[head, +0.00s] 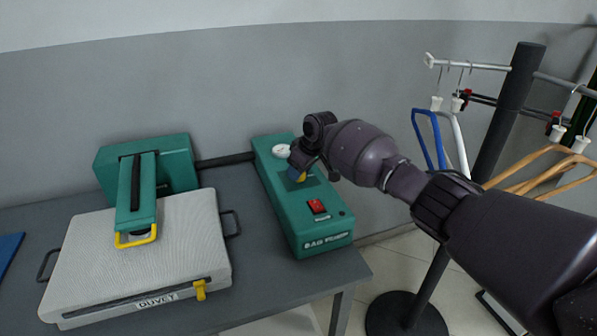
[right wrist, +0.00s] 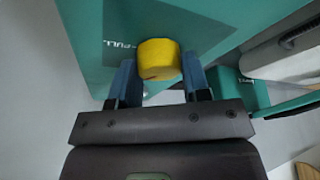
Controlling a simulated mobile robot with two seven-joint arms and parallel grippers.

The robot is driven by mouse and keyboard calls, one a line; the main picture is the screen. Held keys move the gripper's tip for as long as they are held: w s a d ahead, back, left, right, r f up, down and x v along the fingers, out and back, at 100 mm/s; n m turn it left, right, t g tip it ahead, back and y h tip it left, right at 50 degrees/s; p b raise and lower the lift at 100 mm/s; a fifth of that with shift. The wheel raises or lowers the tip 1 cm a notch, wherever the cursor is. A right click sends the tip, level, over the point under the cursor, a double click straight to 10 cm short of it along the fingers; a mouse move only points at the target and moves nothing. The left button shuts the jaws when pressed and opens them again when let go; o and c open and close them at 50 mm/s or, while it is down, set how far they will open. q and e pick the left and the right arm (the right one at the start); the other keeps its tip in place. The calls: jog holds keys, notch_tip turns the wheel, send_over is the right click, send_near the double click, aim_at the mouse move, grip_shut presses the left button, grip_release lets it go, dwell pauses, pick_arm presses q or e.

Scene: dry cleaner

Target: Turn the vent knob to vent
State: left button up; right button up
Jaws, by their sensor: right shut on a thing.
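The yellow vent knob (right wrist: 159,59) is on the top face of the green bag pump (head: 288,213). In the head view only a bit of the knob (head: 299,177) shows below my gripper. My right gripper (right wrist: 158,80) is shut on the knob, with one blue finger on each side of it. In the head view the right gripper (head: 302,167) reaches down onto the pump from the right. My left gripper is not in view.
A red switch (head: 317,206) and a white round gauge (head: 282,151) are on the pump. A duvet press with a white case (head: 190,240) stands left of it on the grey table (head: 240,318). A rack with hangers (head: 428,137) stands at the right.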

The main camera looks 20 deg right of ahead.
jog(key=n+b, duration=0.1)
jog(key=n, duration=0.1)
jog(key=n+g+y+b, duration=0.1)
jog(key=n, duration=0.1)
jog(key=shift+f, duration=0.4)
jog(key=shift+r+n+g+y+b, duration=0.15)
jog(key=shift+n+g+b, duration=0.2)
jog(key=shift+n, duration=0.35)
jog(key=shift+r+n+g+y+b, duration=0.15)
jog(key=shift+n+g+b, duration=0.1)
jog(key=shift+n+b, duration=0.35)
jog(key=o, duration=0.9)
jog(key=shift+w, duration=0.1)
jog(key=shift+r, duration=0.1)
